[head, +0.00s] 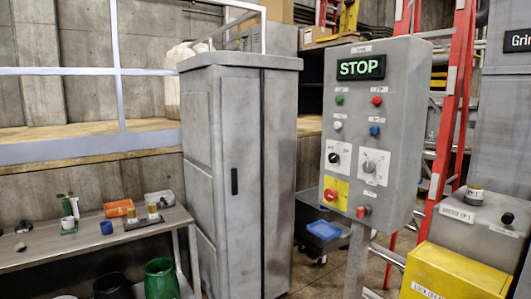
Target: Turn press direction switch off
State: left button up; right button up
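A grey control box (373,130) stands on a post right of centre in the head view. A lit display (361,67) on it reads STOP in green. Below are green (339,100), red (376,100), white (338,125) and blue (374,131) buttons. Under them are a black rotary switch (334,158) on a white plate and a grey rotary switch (369,167) on a larger pale plate. Their labels are too small to read, so I cannot tell which is the press direction switch. Neither of my grippers is in view.
A red button on a yellow plate (336,191) sits low on the box. A tall grey cabinet (232,170) stands to its left, a bench (50,248) further left. A yellow box (452,275) and red ladder (455,100) are at the right.

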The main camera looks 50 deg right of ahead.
aim_at(333, 158)
jog(key=z, duration=0.75)
jog(key=i, duration=1.55)
jog(key=z, duration=1.2)
